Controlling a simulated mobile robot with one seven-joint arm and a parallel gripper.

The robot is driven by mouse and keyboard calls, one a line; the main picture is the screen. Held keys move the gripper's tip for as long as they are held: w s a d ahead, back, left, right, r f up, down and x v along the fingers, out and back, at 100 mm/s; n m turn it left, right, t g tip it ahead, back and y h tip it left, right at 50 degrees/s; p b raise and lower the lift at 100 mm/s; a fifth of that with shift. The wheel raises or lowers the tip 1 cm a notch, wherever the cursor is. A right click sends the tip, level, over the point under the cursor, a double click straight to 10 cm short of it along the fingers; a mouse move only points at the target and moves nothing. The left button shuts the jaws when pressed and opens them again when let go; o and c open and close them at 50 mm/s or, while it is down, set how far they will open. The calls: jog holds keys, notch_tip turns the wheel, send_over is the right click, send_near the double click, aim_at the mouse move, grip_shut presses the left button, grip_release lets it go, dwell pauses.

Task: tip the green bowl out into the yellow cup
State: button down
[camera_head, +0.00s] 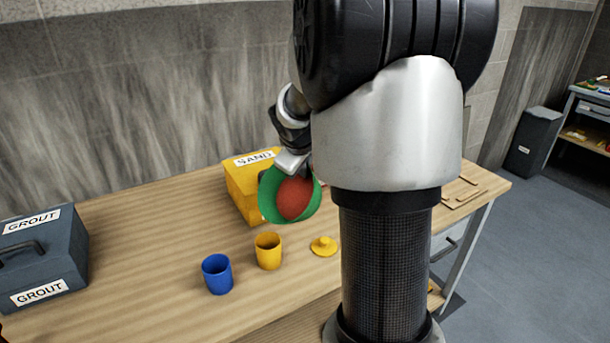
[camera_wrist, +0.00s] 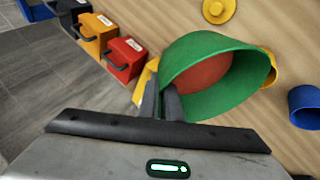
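My gripper (camera_head: 291,164) is shut on the rim of the green bowl (camera_head: 269,205) and holds it in the air above the table, tilted with its mouth sideways. Something red (camera_head: 295,198) is inside the bowl; I cannot tell if it is one lump or loose fill. The bowl also shows in the wrist view (camera_wrist: 233,97), between the fingers (camera_wrist: 162,103), with the red contents (camera_wrist: 200,82). The yellow cup (camera_head: 268,252) stands upright and uncovered on the table, below and in front of the bowl. In the wrist view the bowl partly hides it (camera_wrist: 271,69).
A blue cup (camera_head: 217,274) stands left of the yellow cup, and a yellow lid (camera_head: 323,247) lies to its right. A yellow SAND box (camera_head: 239,190) stands behind the bowl. A grey GROUT box (camera_head: 43,250) is at the left. The wooden table (camera_head: 140,235) is clear between them.

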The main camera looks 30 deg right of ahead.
jog(key=shift+s+a+r+t+h+b, duration=0.15)
jog(key=shift+a+r+h+b, duration=0.25)
jog(key=shift+b, duration=1.95)
jog(key=shift+a+r+t+h+b, duration=0.15)
jog(key=shift+a+h+b, duration=0.4)
jog(key=shift+b, duration=1.75)
jog(key=a+h+b, duration=0.1)
jog(key=b, duration=0.5)
jog(key=s+a+n+t+h+b, duration=0.1)
jog(key=a+h+b, duration=0.1)
jog(key=b, duration=0.4)
jog(key=shift+a+r+b, duration=0.15)
jog(key=shift+a+b, duration=0.1)
jog(key=shift+b, duration=0.15)
jog(key=s+a+n+t+h+b, duration=0.1)
jog(key=s+a+n+t+h, duration=0.1)
jog(key=a+h, duration=0.4)
jog(key=shift+s+a+n+t, duration=0.15)
jog(key=shift+a+n+t, duration=0.45)
jog(key=shift+a, duration=1.2)
